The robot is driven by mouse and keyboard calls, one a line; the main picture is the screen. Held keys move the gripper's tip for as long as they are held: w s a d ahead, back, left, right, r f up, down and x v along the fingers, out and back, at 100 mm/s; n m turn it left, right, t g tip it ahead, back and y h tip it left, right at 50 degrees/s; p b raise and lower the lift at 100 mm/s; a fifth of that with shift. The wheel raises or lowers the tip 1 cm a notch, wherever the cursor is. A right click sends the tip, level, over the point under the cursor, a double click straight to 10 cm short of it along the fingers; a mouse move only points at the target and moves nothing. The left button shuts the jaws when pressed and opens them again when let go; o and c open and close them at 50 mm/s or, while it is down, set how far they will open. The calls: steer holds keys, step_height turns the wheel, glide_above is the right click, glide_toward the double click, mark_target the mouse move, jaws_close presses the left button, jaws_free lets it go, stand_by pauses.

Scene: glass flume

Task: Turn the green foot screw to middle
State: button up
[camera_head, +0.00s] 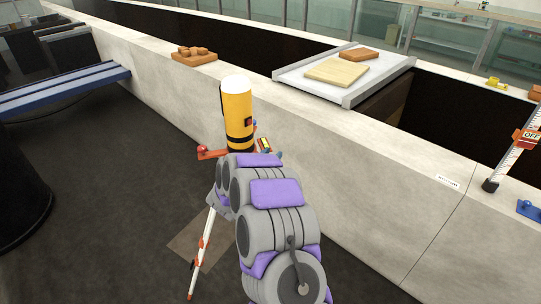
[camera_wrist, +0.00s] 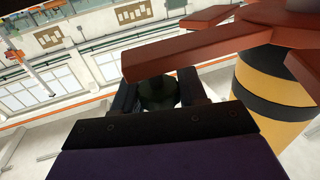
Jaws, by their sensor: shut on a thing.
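A yellow cylindrical instrument (camera_head: 237,112) with a white top and black bands stands upright on a red-orange base with projecting arms (camera_head: 208,154). In the wrist view its yellow and black body (camera_wrist: 270,95) is at the right and a base arm (camera_wrist: 185,52) crosses above my gripper. My gripper (camera_wrist: 158,95) is shut on the green foot screw (camera_wrist: 158,90), a dark green knob between the two fingers just under that arm. The knob is shaded, so its turn position cannot be read. In the head view my arm hides the gripper and the green screw.
A red-and-white tripod leg (camera_head: 201,250) stands below the instrument. A pale concrete flume wall (camera_head: 340,170) runs close behind it. On the wall are an orange block tray (camera_head: 194,58) and a white platform (camera_head: 300,80) with boards. A blue bench (camera_head: 65,88) is left; dark floor between is open.

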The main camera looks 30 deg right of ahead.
steer(key=shift+w+r, duration=0.1)
steer(key=shift+r, duration=0.1)
steer(key=o, duration=1)
steer(key=shift+f, duration=0.1)
steer(key=shift+a, duration=0.15)
steer(key=v, duration=1.7)
steer(key=shift+a, duration=0.15)
